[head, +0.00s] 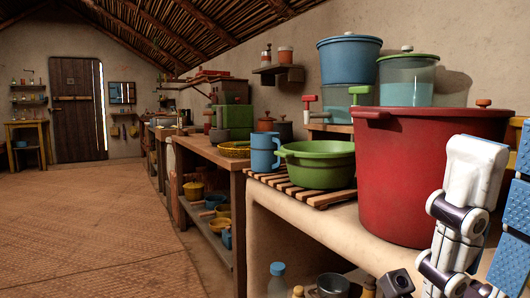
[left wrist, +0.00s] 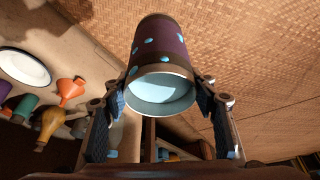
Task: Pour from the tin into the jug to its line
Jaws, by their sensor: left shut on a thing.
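In the left wrist view my left gripper (left wrist: 163,105) is shut on the tin (left wrist: 157,48), a dark purple cylinder with light blue dots and a metal rim. Its pads press on both sides near the rim. The round end facing the camera is pale blue; I cannot tell if that is liquid or lining. In the head view a blue jug-like vessel (head: 265,153) with a side handle stands upright on the wooden slats; no line shows on it. The left gripper and tin are not in the head view. Part of my right gripper (head: 510,215) shows close up at the right edge; its opening is unclear.
A green bowl (head: 318,165) stands beside the blue vessel, and a big red pot (head: 425,170) fills the counter's right. An orange funnel (left wrist: 70,88) and a yellow bottle (left wrist: 47,123) show in the wrist view. The floor at left is clear.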

